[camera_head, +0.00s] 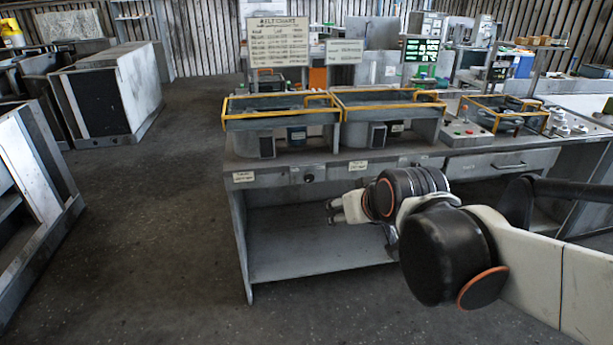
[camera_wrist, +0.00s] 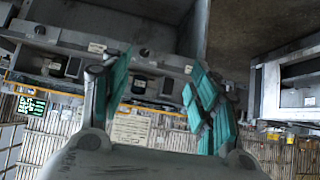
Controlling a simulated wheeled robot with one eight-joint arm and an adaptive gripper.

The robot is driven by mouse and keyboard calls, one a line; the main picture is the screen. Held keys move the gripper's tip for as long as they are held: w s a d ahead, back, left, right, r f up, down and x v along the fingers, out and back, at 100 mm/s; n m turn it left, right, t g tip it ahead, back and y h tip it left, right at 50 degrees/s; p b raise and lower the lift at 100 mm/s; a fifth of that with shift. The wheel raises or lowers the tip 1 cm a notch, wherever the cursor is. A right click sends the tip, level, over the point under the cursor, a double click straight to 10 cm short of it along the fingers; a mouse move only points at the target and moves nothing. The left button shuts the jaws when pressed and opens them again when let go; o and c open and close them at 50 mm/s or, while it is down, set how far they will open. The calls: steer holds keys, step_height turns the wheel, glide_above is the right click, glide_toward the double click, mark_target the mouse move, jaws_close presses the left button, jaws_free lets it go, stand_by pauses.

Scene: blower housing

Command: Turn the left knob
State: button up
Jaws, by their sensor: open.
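The left knob (camera_head: 308,178) is a small dark round knob on the grey front panel of the desk (camera_head: 270,172), between two white labels. In the wrist view, which is turned nearly upside down, a dark knob (camera_wrist: 144,52) shows on the panel between my fingers. Another dark knob (camera_wrist: 40,30) shows at the upper left there. My gripper (camera_head: 332,211) is in front of the desk, lower than the panel and right of the left knob in the head view. Its teal-padded fingers (camera_wrist: 160,66) are spread with nothing between them, apart from the knob.
Yellow-railed trays (camera_head: 280,112) stand on the desk above the panel. An open shelf (camera_head: 300,262) lies under it. A drawer (camera_head: 495,166) is to the right, beside my arm. Grey cabinets (camera_head: 105,95) stand at the left, with clear floor between.

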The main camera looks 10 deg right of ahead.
mark_target(309, 178)
steer(key=w+f+t, duration=0.2)
steer(key=w+f, duration=0.1)
steer(key=w, duration=1)
steer(key=w+f+t, duration=0.3)
steer(key=w, duration=1)
steer(key=w+f+t+p, duration=0.15)
steer(key=w+f, duration=0.25)
steer(key=f, duration=0.4)
steer(key=w+f+t+p, duration=0.15)
steer(key=w+f, duration=0.25)
steer(key=f, duration=0.4)
steer(key=shift+t, duration=0.3)
steer(key=w+b, duration=0.1)
steer(key=w, duration=0.2)
steer(key=w+b, duration=0.1)
steer(key=w, duration=0.3)
steer(key=w+d+b, duration=0.1)
steer(key=w, duration=0.3)
steer(key=shift+w+f, duration=0.15)
steer(key=shift+f, duration=0.15)
steer(key=shift+w+r, duration=0.1)
steer(key=shift+w, duration=0.55)
steer(key=shift+c, duration=0.2)
steer(key=c, duration=1)
